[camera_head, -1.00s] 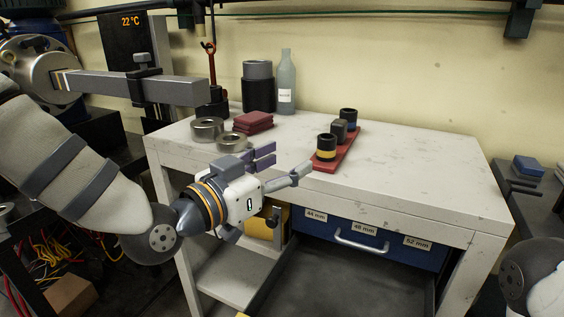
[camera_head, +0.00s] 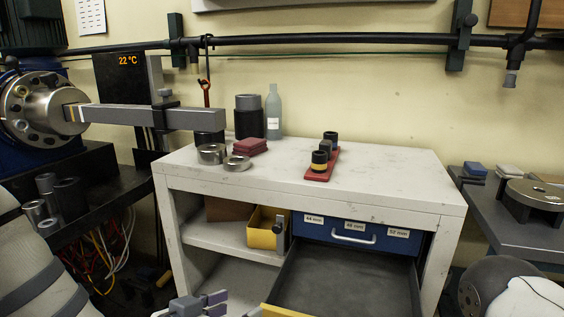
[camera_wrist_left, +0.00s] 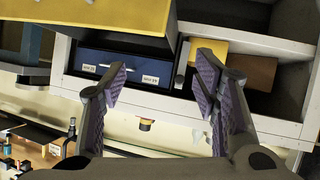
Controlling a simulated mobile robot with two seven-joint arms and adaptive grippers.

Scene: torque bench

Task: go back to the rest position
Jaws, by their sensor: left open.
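My left gripper (camera_head: 208,305) shows at the bottom edge of the head view, low in front of the white bench (camera_head: 400,180). Its purple-padded fingers are apart in the left wrist view (camera_wrist_left: 160,78), with nothing between them. Part of my left arm shows at the lower left of the head view. My right arm shows only as a rounded link at the lower right, and its gripper is out of the picture.
The bench's dark drawer (camera_head: 345,285) is pulled open beside the left gripper. A yellow bin (camera_head: 265,232) stands on the shelf. Rings (camera_head: 212,153), a red tray (camera_head: 319,174) with sockets and a bottle (camera_head: 274,112) stand on top. A dark side table (camera_head: 510,215) is at right.

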